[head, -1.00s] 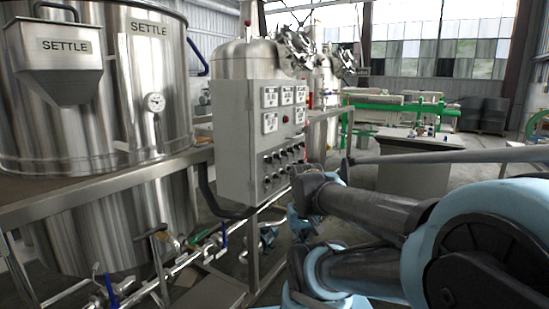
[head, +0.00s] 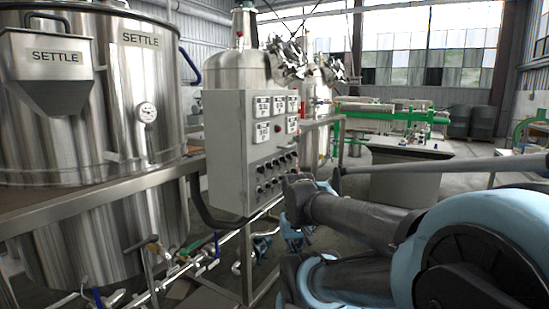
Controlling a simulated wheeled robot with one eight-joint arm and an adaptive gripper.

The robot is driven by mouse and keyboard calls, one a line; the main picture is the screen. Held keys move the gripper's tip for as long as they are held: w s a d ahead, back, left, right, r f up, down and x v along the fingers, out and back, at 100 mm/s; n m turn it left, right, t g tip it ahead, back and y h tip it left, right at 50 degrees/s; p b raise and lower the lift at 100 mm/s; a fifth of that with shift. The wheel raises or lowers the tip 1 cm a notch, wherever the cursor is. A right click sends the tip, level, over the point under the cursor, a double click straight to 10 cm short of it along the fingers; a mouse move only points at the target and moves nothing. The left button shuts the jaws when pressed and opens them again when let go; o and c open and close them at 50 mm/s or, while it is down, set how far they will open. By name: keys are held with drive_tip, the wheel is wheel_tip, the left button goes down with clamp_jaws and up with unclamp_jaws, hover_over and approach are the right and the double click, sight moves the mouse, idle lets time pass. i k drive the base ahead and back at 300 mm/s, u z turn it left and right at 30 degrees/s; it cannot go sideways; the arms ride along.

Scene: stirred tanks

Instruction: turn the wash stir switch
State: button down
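A grey control panel box (head: 228,150) stands left of centre in the head view. Its front has several white labelled plates or gauges (head: 262,106) at the top, a small red button (head: 278,128), and rows of dark switch knobs (head: 267,180) low down. The labels are too small to read, so I cannot tell which knob is the wash stir switch. My dark grey and light blue arm reaches in from the right. Its far dark end (head: 302,186) shows beside the panel's lower right corner in the picture. I cannot make out fingers there, nor any contact with a knob.
A large steel tank (head: 150,75) marked SETTLE and its hopper (head: 50,70) stand at left on a metal frame. Pipes and valves with coloured handles (head: 200,243) run below. More steel vessels (head: 236,65) stand behind the panel. A grey bench (head: 400,182) stands beyond my arm.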

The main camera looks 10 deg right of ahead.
sight(261, 169)
drive_tip(key=z, duration=0.85)
drive_tip(key=k, duration=0.85)
drive_tip(key=u, duration=0.7)
